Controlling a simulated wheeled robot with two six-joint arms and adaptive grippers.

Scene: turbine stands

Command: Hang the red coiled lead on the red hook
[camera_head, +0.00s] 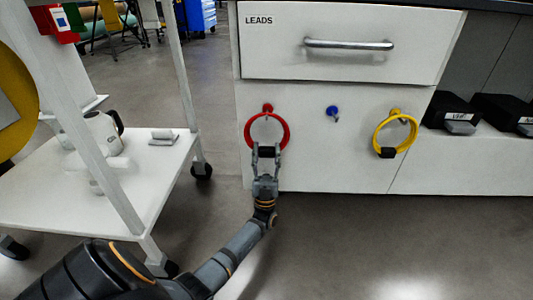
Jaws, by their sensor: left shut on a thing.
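The red coiled lead (287,131) is a ring with a black block at its bottom, upright in front of the white cabinet. My left gripper (266,153) is shut on the lead at that black block, from below. The red hook (268,108) is on the cabinet front, at the top of the ring. The lead's top edge overlaps the hook in the picture; I cannot tell whether the lead rests on it. My right gripper is not in view.
A blue hook (332,111) beside it is empty. A yellow coiled lead (376,136) hangs on a yellow hook (395,113). A drawer marked LEADS (280,55) is above. A white cart (165,180) stands on the left, and black boxes (452,112) sit at right.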

